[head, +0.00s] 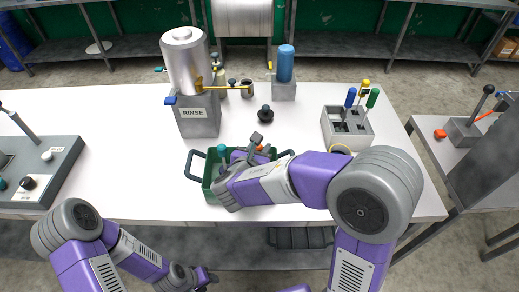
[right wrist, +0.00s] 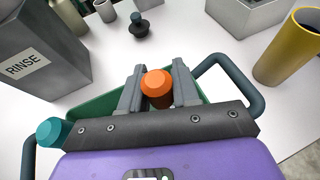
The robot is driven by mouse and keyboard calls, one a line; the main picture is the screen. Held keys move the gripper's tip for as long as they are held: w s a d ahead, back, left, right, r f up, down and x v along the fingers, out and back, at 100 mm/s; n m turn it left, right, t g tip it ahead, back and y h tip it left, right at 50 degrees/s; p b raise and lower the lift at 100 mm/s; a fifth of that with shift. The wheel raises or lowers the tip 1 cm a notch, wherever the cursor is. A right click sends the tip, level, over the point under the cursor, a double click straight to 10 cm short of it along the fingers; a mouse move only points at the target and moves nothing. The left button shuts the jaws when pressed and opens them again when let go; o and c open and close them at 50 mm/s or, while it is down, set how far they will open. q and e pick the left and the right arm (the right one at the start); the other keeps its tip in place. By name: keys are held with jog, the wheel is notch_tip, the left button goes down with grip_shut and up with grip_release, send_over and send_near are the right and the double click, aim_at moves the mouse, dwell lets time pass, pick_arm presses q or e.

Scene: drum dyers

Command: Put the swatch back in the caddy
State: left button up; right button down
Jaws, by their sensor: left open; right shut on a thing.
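The green caddy (head: 208,180) with dark side handles stands at the table's front edge, mostly hidden under my right arm. My right gripper (head: 259,145) is over it, shut on an orange-topped piece (right wrist: 157,88), seen between the two fingers in the right wrist view. The piece's lower part is hidden, so I cannot tell whether it is the swatch or how deep it sits. A teal-topped piece (right wrist: 53,132) is at the caddy's left side. My left gripper (head: 206,277) is open and low, in front of the table, away from the caddy.
A grey RINSE stand (head: 198,115) with a metal drum is behind left. A dark knobbed weight (head: 265,115) stands behind the caddy. A grey block (head: 347,128) with coloured handles and a yellow cup (right wrist: 290,48) are to the right. A control panel (head: 40,165) is far left.

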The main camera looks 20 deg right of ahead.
jog(key=shift+f, duration=0.2)
jog(key=c, duration=0.8)
grip_release()
jog(key=shift+r, duration=0.1)
jog(key=shift+r, duration=0.2)
jog(key=p+v, duration=0.2)
jog(key=v, duration=1)
jog(key=shift+f, duration=0.1)
